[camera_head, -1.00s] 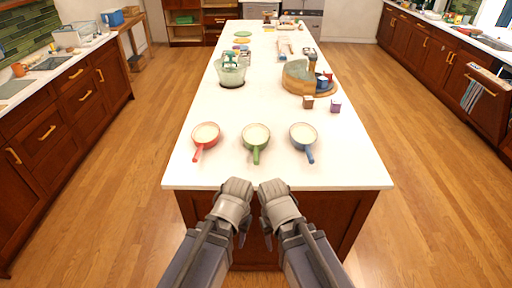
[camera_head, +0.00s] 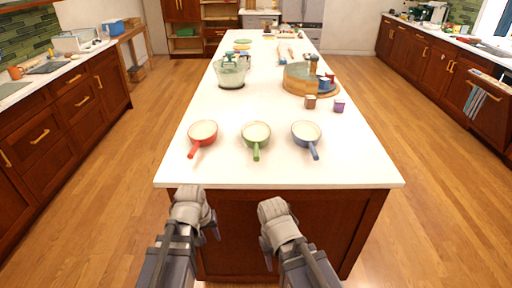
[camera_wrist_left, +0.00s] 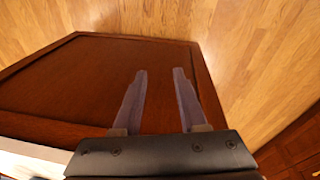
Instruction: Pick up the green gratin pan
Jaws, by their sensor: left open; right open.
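The green gratin pan (camera_head: 256,136) sits on the white island top near its front edge, cream inside, its handle pointing toward me. A red pan (camera_head: 202,133) stands to its left and a blue pan (camera_head: 306,135) to its right. My left gripper (camera_head: 211,236) is in front of the island, below the counter edge, left of the green pan. In the left wrist view its two fingers (camera_wrist_left: 160,85) are apart with nothing between them. My right gripper (camera_head: 268,255) is also in front of the island, empty and apart from the pans.
The island's front edge (camera_head: 280,186) and brown end panel (camera_wrist_left: 75,85) lie close to my grippers. Farther back are a glass bowl (camera_head: 231,73), a round wooden board (camera_head: 290,87), a brown cube (camera_head: 310,102) and a purple cube (camera_head: 339,106). Counter between pans is bare.

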